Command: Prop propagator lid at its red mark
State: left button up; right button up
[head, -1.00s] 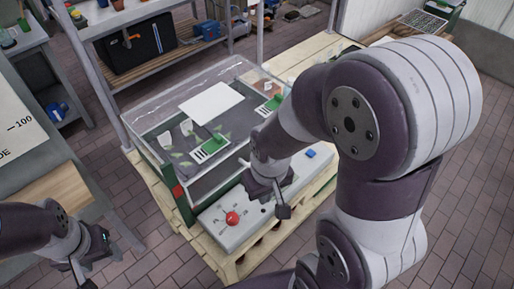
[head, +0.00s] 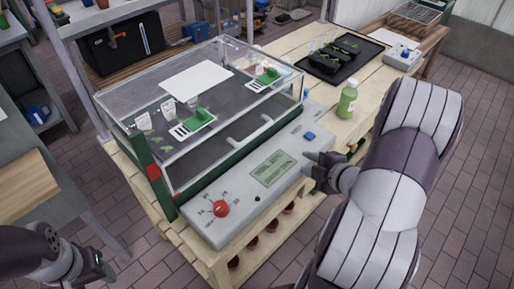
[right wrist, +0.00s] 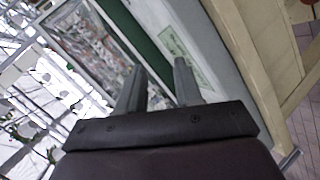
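The propagator lid (head: 118,98) is a clear box-shaped cover with a white sheet on top, over the green-edged propagator base (head: 240,140). I cannot tell any gap under the lid. A red mark (head: 152,170) shows on a dark green upright at the propagator's front left corner. My right gripper (head: 318,160) is by the right end of the grey control panel (head: 250,185), clear of the lid. In the right wrist view, its two fingers (right wrist: 160,72) are apart with nothing between them. My left gripper (head: 103,268) is at the lower left, its fingers barely visible.
A red knob (head: 221,208) and a blue button (head: 309,136) are on the panel. A green bottle (head: 347,103) and a black tray (head: 343,58) stand on the wooden bench to the right. Several pots sit under the bench's front edge. Brick floor lies in front.

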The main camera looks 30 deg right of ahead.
aim_at(258, 133)
jog(key=w+a+r+n+t+y, duration=0.2)
jog(key=a+r+n+t+y, duration=0.1)
jog(key=a+r+n+y, duration=0.25)
jog(key=shift+n+h, duration=0.75)
jog(key=shift+n, duration=0.1)
jog(key=p+x, duration=0.1)
jog(key=x, duration=1.1)
jog(key=shift+r, duration=0.1)
grip_shut()
jog(key=shift+r, duration=0.15)
